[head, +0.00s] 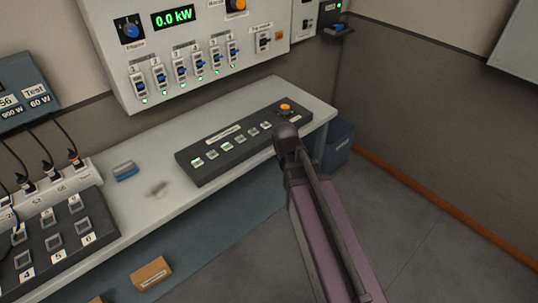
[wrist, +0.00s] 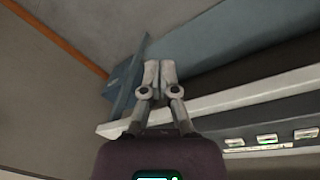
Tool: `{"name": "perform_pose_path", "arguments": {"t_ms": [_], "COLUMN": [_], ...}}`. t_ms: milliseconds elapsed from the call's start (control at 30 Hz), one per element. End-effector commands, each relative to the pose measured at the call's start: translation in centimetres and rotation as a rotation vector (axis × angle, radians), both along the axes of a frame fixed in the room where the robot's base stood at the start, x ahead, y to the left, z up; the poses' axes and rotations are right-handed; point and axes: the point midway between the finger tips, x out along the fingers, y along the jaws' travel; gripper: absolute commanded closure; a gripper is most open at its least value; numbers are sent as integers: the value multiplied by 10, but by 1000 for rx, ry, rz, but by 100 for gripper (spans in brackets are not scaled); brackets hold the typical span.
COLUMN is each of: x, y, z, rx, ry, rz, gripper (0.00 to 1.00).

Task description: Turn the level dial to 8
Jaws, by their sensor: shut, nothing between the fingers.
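The wall panel (head: 190,40) has a blue dial (head: 130,30) at upper left and an orange knob (head: 236,5) at the top edge; I cannot tell which knob is the level dial. My gripper (wrist: 160,72) is shut and empty in the wrist view, beyond the bench's front edge. In the head view the arm ends in front of the console, and the fingers cannot be made out.
A blue bin (head: 338,145) stands on the floor right of the bench (head: 150,205); it also shows in the wrist view (wrist: 122,82). A power strip with plugs and a switch box (head: 60,240) are at left. A small blue block (head: 125,171) lies on the bench. Floor at right is clear.

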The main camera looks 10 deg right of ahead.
Motion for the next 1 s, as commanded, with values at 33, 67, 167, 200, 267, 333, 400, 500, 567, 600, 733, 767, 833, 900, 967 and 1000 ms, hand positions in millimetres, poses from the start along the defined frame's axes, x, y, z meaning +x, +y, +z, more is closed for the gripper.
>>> {"name": "perform_pose_path", "arguments": {"t_ms": [33,67,167,200,267,333,400,500,567,600,733,767,833,900,967,1000], "x": [-19,-25,-41,-46,-50,-54,-54,-54,-54,-54,-54,-54,-54,-54,-54,-54], "y": [-8,-11,-17,-20,-21,-22,-23,-23,-23,-23,-22,-22,-22,-22,-22,-22], "z": [-1,-1,-2,-2,-2,-2,-2,-2,-2,-2,-2,-2,-2,-2,-2,-2], "rx": [31,50,98,112,129,140,145,146,146,145,145,145,144,144,144,144], "ry": [15,24,43,49,55,59,61,61,61,60,60,60,60,60,60,60], "rz": [-2,-1,5,7,10,11,13,14,13,13,13,13,13,13,13,13], "gripper": [100,100,100,100,100,100,100,100,100,100,70,61,43,43,43,43]}}
